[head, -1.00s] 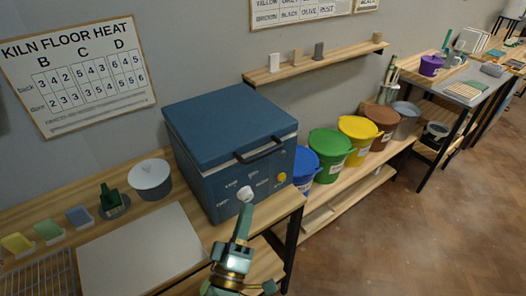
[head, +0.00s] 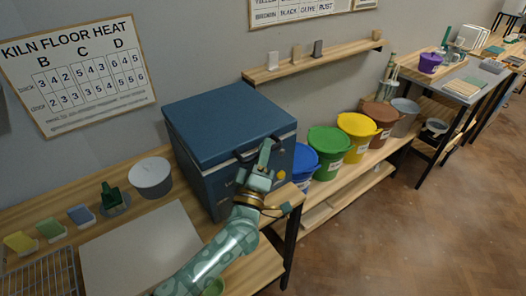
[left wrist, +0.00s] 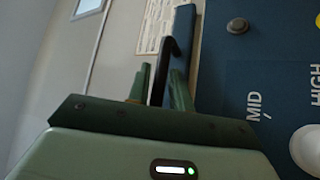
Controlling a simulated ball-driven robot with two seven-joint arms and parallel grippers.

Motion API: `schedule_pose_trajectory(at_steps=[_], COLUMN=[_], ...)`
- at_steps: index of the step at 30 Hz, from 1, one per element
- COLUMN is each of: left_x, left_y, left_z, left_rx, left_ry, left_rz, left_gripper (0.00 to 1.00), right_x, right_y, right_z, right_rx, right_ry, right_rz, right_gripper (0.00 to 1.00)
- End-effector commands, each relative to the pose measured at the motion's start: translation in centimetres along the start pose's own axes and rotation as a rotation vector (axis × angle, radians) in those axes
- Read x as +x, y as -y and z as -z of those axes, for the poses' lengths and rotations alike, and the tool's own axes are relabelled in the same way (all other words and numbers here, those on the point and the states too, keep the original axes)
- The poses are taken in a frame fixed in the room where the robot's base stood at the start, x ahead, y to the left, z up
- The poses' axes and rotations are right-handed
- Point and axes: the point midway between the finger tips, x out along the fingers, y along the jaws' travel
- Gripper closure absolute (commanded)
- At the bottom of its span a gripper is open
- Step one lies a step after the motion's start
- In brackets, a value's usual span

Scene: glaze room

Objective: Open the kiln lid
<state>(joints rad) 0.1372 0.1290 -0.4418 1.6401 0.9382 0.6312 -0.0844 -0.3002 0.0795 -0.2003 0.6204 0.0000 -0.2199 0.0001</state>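The kiln (head: 215,170) is a blue box on the wooden bench in the head view, with its lid (head: 225,118) down. A black bar handle (head: 281,143) sits on the lid's front edge. My left gripper (head: 265,152) is at the handle, its arm coming up from below and hiding part of the kiln front. In the left wrist view the handle (left wrist: 158,85) stands between the two green fingers, which look open around it with a narrow gap. I cannot tell whether they touch it. My right gripper is not in view.
A yellow knob (head: 281,175) is on the kiln front. Blue, green (head: 328,143), yellow and brown buckets stand to the right. A shelf (head: 315,62) hangs above.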

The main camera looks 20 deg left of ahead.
Motion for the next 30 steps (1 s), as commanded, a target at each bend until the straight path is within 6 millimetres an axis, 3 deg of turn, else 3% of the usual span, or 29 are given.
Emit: schedule_pose_trajectory(at_steps=[3, 5, 6, 12, 17, 23, 30], left_x=[0.0, 0.0, 0.0, 0.0, 0.5, 2.0, 5.3], left_y=[0.0, 0.0, 0.0, -0.1, -1.1, -3.6, -7.2], left_z=[0.0, 0.0, 0.0, 0.1, 0.6, 2.0, 4.7], left_rx=[0.0, 0.0, 0.0, -0.002, -0.017, -0.072, -0.182], left_ry=[0.0, 0.0, 0.0, 0.0, -0.001, -0.003, -0.005], left_rz=[0.0, 0.0, 0.0, 0.002, 0.016, 0.068, 0.174], left_gripper=[0.81, 0.98, 1.0, 1.0, 1.0, 1.0, 1.0], right_x=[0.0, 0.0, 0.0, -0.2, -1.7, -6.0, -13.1], right_y=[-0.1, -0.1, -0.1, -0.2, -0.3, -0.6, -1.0], right_z=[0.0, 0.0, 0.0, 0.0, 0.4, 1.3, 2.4], right_rx=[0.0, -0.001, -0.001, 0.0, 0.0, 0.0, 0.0], right_ry=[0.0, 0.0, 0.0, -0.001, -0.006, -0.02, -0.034], right_rz=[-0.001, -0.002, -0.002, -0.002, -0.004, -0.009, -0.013], right_gripper=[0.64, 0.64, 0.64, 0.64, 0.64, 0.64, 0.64])
